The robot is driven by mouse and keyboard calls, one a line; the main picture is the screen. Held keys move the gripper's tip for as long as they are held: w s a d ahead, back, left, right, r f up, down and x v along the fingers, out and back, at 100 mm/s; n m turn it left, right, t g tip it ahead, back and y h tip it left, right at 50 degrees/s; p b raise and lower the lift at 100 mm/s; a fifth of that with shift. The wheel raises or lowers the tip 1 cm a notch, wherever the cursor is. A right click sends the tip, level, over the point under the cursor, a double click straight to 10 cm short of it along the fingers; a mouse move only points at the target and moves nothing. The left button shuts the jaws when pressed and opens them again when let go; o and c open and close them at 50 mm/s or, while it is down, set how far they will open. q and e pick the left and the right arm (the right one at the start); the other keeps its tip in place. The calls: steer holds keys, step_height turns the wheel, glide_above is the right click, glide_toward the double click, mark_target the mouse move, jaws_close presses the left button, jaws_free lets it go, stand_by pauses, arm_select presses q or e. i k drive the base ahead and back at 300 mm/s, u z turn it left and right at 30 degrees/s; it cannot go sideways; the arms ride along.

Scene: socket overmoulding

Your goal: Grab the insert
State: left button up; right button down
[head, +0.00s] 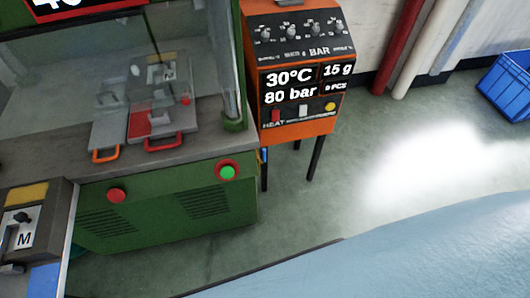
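I cannot single out the insert with certainty. A box-like unit (30,230) at the lower left carries a yellow pad, a blue pad, a plate marked "M" and a small dark part (22,217). Inside the green moulding machine (165,215), behind its clear guard, a small pale metallic piece (160,73) shows, too small to identify. Two mould plates lie on the machine's grey bed, one with an orange handle (106,156) and one with a red handle (164,142). Neither of my grippers is in view.
An orange control cabinet (298,55) on black legs stands right of the machine, reading 30°C and 80 bar. A blue crate (505,88) sits at the far right by red and white pipes. A pale blue surface (430,255) fills the lower right. Floor between is clear.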

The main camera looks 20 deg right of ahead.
mark_target(18, 229)
steer(key=u, duration=4)
steer(key=i, duration=1.6)
steer(key=z, duration=3.7)
steer(key=i, duration=0.15)
steer(key=u, duration=0.05)
